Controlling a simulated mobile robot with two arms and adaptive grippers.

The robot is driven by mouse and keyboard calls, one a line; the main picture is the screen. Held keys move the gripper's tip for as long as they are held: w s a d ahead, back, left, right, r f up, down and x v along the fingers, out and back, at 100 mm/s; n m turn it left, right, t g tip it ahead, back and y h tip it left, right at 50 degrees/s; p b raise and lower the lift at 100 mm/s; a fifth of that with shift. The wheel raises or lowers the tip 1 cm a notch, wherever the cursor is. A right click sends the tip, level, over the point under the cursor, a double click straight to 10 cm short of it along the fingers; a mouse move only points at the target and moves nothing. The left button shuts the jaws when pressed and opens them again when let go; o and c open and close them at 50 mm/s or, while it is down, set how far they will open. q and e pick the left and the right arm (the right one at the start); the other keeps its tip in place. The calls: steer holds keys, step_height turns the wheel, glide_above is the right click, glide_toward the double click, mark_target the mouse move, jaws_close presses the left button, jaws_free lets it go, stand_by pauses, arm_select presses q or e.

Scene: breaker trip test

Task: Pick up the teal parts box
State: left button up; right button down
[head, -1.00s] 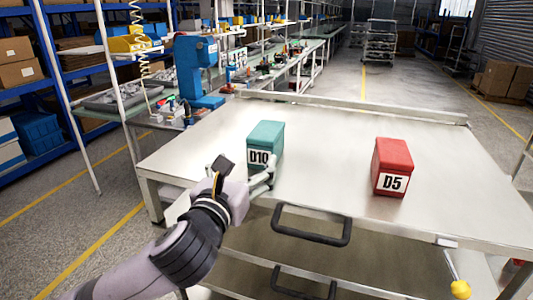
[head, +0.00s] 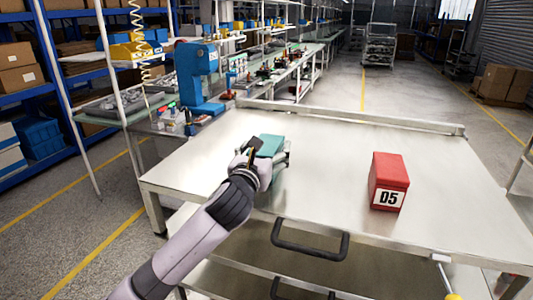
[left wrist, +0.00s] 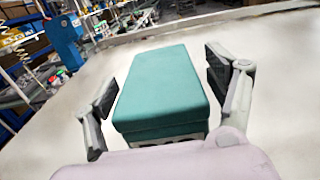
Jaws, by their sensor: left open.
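The teal parts box (head: 271,146) stands on the metal table, mostly hidden in the head view behind my left gripper (head: 268,158). In the left wrist view the teal box (left wrist: 163,88) sits between the two spread fingers of my left gripper (left wrist: 163,95). The fingers are open, one along each side, with a visible gap on the right; whether the left finger touches is hard to tell. The box's front label is mostly hidden. My right gripper is not in view.
A red box (head: 388,182) with a label stands on the table (head: 330,160) to the right, with clear surface between. The table has a raised back edge and a black front handle (head: 310,240). A blue machine (head: 196,75) stands on the bench at the back left.

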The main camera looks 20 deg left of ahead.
arm_select(q)
steer(key=shift+w, duration=0.75)
steer(key=shift+s, duration=0.1)
steer(key=shift+c, duration=0.3)
steer(key=shift+c, duration=0.7)
steer(key=c, duration=1.1)
steer(key=shift+c, duration=0.3)
steer(key=shift+r, duration=0.1)
